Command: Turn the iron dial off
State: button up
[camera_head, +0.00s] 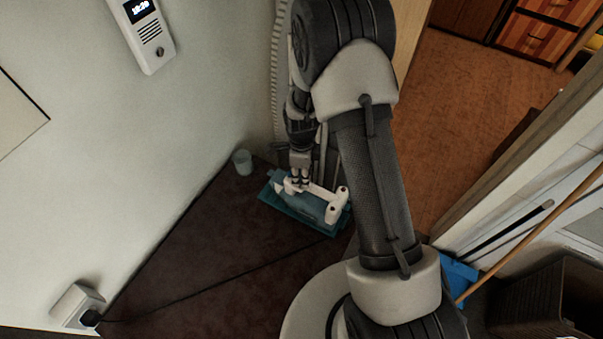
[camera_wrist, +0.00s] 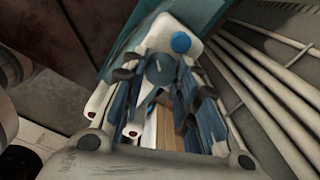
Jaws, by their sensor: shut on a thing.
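The iron (camera_head: 318,207) has a white handle and a teal-blue body and lies on a teal base (camera_head: 276,203) on the dark surface. In the wrist view, its round grey-teal dial (camera_wrist: 160,69) shows on the white body, close to a bright blue button (camera_wrist: 181,42). My gripper (camera_head: 298,182) reaches down to the iron's left end. In the wrist view, the blue-grey fingers of my gripper (camera_wrist: 160,88) stand on either side of the dial, shut on it. I cannot read the dial's setting.
A light blue cup (camera_head: 243,162) stands by the wall, left of the iron. A cord (camera_head: 220,286) crosses the dark surface to a plug at the wall socket (camera_head: 78,303). White pipes (camera_wrist: 265,90) run right of the gripper. The dark surface left of the iron is mostly clear.

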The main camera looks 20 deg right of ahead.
aim_at(301, 176)
dwell(0.4)
jog(key=o, duration=1.1)
jog(key=shift+r, duration=0.1)
notch_tip(301, 176, up, 12)
jog(key=shift+f, duration=0.1)
jog(key=shift+c, duration=0.2)
